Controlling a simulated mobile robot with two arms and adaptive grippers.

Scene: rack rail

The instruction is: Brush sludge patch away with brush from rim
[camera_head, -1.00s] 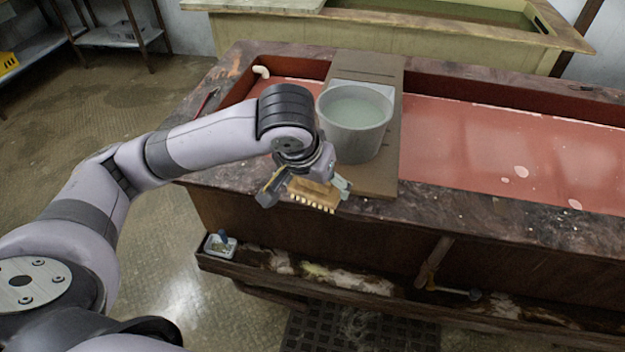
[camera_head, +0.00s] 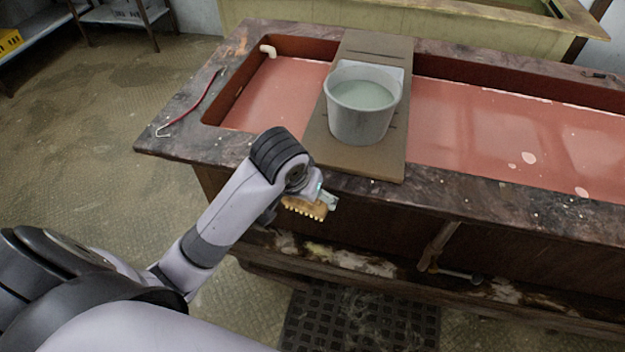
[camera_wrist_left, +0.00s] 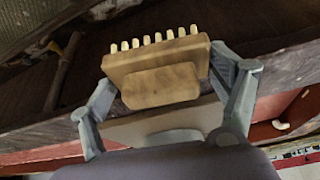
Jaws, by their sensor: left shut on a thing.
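The wooden brush (camera_head: 303,207) with pale bristle tufts is in my left gripper (camera_head: 300,203). In the head view, the bristles point down, in front of the tank's front wall and below its rim (camera_head: 470,195). In the left wrist view, the fingers are on both sides of the brush (camera_wrist_left: 155,75), with the tufts along its far edge. The rim is dark and mottled with small pale specks. I cannot pick out a distinct sludge patch on it. The arm hides part of the rim's front edge. My right gripper is not in view.
A grey bucket (camera_head: 362,120) of pale liquid stands on a brown board (camera_head: 380,165) laid across the tank of red liquid (camera_head: 480,140). A red hooked tool (camera_head: 190,110) lies on the left rim. A hammer-like tool (camera_head: 437,250) leans below. A floor grate (camera_head: 360,322) lies in front.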

